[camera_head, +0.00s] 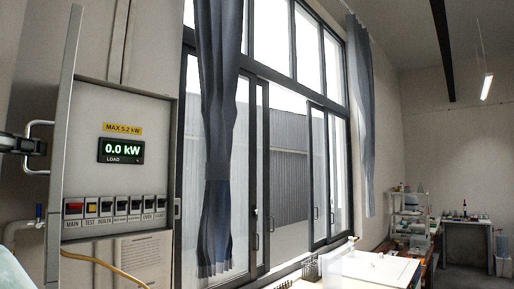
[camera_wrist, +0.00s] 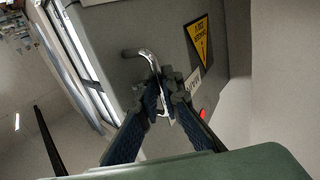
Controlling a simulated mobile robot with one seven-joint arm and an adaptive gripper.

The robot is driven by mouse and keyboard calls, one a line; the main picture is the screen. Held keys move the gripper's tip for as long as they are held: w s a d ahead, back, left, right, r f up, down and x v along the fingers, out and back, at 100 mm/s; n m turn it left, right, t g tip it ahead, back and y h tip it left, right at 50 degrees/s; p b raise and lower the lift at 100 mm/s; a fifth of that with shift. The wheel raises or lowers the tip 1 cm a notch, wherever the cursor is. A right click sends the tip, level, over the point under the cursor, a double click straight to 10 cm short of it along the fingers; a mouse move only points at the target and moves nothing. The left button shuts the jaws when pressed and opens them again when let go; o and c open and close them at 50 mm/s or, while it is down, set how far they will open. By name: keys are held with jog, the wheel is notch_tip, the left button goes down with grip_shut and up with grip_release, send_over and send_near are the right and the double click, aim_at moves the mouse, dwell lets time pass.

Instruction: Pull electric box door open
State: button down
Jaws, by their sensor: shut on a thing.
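The electric box (camera_head: 160,110) is on the wall at left in the head view. Its door (camera_head: 65,150) stands swung out, nearly edge-on, so the inner panel shows. The door's metal handle (camera_head: 37,128) sticks out to the left of it. In the wrist view the grey door face (camera_wrist: 115,70) carries a yellow warning triangle (camera_wrist: 199,40). My gripper (camera_wrist: 163,92) is shut on the curved metal handle (camera_wrist: 148,56), whose upper end shows past the fingers.
Inside the box are a 0.0 kW display (camera_head: 121,151) and a row of switches (camera_head: 115,208). A yellow cable (camera_head: 105,264) hangs below. A blue-grey curtain (camera_head: 217,150) and windows are to the right.

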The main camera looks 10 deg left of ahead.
jog(key=shift+s+a+f+h, duration=0.15)
jog(key=shift+s+a+h, duration=0.15)
jog(key=shift+s+a, duration=0.15)
jog(key=shift+w, duration=0.1)
jog(key=c, duration=2.4)
grip_release()
jog(key=shift+d, duration=0.1)
